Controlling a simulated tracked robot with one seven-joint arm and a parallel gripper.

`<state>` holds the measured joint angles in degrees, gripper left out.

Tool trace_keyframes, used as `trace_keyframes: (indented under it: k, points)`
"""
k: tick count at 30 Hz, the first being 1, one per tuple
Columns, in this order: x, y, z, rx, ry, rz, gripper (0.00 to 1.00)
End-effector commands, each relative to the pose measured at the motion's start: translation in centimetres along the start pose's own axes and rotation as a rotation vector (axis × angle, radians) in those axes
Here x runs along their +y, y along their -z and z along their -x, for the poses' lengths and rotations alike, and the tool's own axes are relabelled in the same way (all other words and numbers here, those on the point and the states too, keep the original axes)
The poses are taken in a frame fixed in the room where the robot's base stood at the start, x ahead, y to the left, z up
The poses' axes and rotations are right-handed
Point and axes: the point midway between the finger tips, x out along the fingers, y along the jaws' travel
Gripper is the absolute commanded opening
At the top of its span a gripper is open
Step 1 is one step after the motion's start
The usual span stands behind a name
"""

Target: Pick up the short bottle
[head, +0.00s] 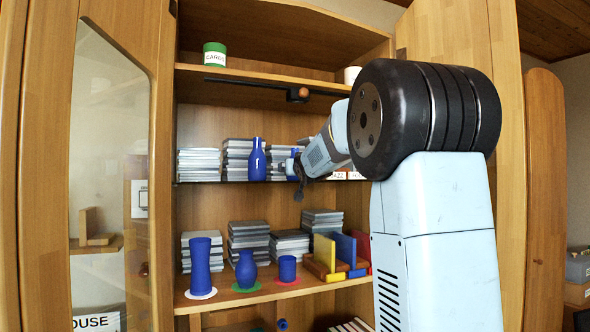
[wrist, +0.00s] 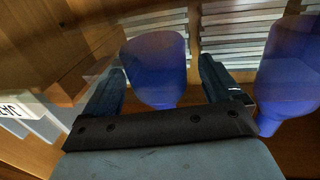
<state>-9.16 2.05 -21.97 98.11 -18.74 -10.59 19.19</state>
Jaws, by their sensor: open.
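In the wrist view a blue bottle (wrist: 155,62) stands between the two fingers of my gripper (wrist: 160,72), with a gap on either side. It seems the shorter of two bottles on the middle shelf. The picture looks upside down, so its neck points to the lower edge. In the head view my gripper (head: 297,170) is at the middle shelf and mostly hides this bottle. A taller blue bottle (head: 257,160) stands upright to its left; it also shows at the right of the wrist view (wrist: 290,65). My gripper is open.
Stacks of grey books (head: 237,160) stand behind the bottles. A labelled wooden item (wrist: 50,60) is close beside one finger. The lower shelf holds a blue vase (head: 200,262), another blue bottle (head: 246,270) and a blue cup (head: 287,268). A green-and-white can (head: 214,54) sits above.

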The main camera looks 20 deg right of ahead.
Motion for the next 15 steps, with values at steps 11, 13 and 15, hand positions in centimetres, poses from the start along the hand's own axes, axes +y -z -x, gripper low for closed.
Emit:
trace_keyframes:
  k: [11,13,15]
  points:
    - [0.2,0.1,-2.9,0.0,-0.001,0.001,0.92]
    - [0.2,0.1,-2.9,0.0,-0.001,0.0,0.92]
    - [0.1,0.1,-2.9,0.0,-0.001,0.0,0.92]
